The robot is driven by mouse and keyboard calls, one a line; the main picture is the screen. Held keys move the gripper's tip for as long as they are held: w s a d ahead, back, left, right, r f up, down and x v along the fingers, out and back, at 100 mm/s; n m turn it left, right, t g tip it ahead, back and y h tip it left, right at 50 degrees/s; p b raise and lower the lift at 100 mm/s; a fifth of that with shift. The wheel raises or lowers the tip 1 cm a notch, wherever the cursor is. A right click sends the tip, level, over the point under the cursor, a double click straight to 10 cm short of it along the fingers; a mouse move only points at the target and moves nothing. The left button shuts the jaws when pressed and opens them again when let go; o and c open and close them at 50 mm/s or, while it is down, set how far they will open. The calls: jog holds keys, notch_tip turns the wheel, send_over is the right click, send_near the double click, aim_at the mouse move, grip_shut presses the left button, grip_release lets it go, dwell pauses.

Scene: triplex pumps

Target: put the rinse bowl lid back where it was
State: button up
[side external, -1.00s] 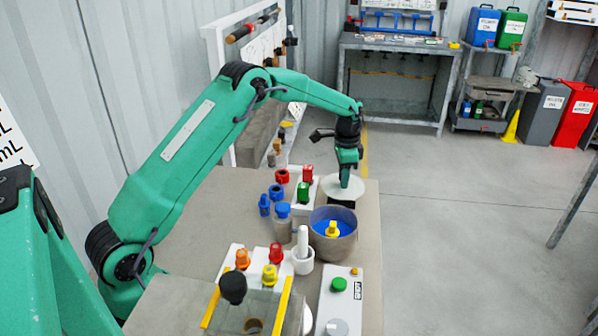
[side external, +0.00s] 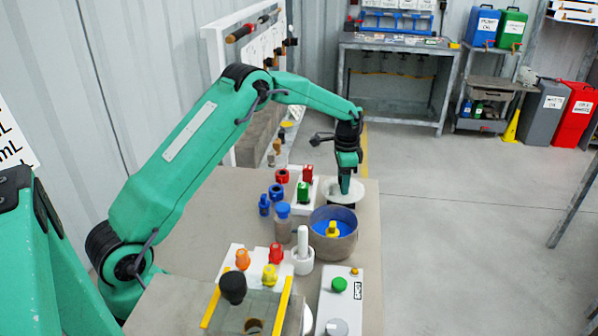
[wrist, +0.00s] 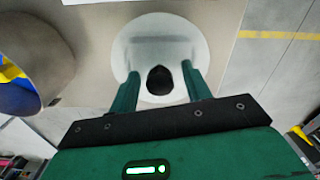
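The rinse bowl lid (side external: 331,196) is a pale round disc lying at the far right corner of the bench, just behind the rinse bowl. In the wrist view the lid (wrist: 140,38) has a black knob (wrist: 160,80) at its middle. My gripper (wrist: 160,86) is low over the lid, its two green fingers on either side of the knob with a gap on each side. It also shows in the side view (side external: 345,189). The rinse bowl (side external: 336,245) is grey and uncovered, with blue inside and a yellow part (side external: 332,229) in it.
Red, green and blue parts (side external: 303,192) stand left of the lid. A grey jar with a blue cap (side external: 283,223) and a white mortar with a pestle (side external: 303,258) are near the bowl. A white box with a green button (side external: 340,284) is in front. The bench's right edge is close.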

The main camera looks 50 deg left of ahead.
jog(key=shift+r, duration=0.15)
notch_tip(320, 180, up, 13)
dwell(0.9)
dwell(0.5)
jog(key=s+d+r+n+t, duration=0.1)
jog(key=s+d+r+n, duration=0.15)
jog(key=s+r, duration=0.45)
jog(key=s+d+r+n+t, duration=0.15)
jog(key=s+d+r, duration=0.3)
jog(key=s, duration=0.45)
jog(key=s+d+f+n+t, duration=0.1)
jog(key=s+f, duration=0.1)
jog(key=s, duration=0.7)
jog(key=s+d+f+n+t, duration=0.1)
jog(key=s+d+t, duration=0.1)
jog(key=s, duration=0.8)
jog(key=shift+s+f+n, duration=0.3)
jog(key=shift+f, duration=0.05)
